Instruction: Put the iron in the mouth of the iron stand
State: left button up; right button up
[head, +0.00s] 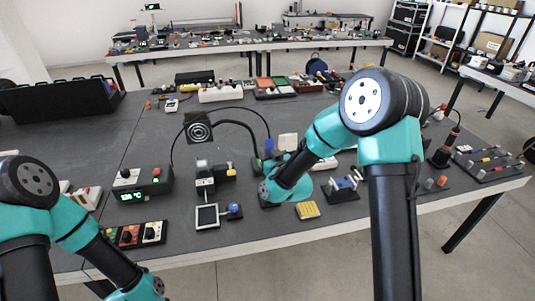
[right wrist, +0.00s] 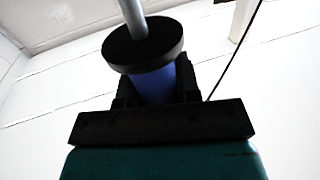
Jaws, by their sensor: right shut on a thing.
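The iron has a blue handle (head: 268,146), upright above the bench near the middle of the head view. My right gripper (head: 267,160) is shut on it, partly hidden by my own wrist. In the right wrist view the blue handle (right wrist: 155,88) sits between the dark fingers, with a black round collar (right wrist: 143,45) and a pale metal shaft beyond it. A dark holder with a pale metal top (head: 204,178), left of the gripper, seems to be the iron stand; its mouth is too small to make out. My left gripper is outside the view.
A control box with a green display (head: 142,185) stands left, with a thin cable arching toward the iron. A square frame (head: 207,216) and a yellow block (head: 307,210) lie in front.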

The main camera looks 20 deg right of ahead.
jog(key=shift+f, duration=4.1)
dwell(0.9)
jog(key=o, duration=1)
jog(key=shift+s, duration=0.1)
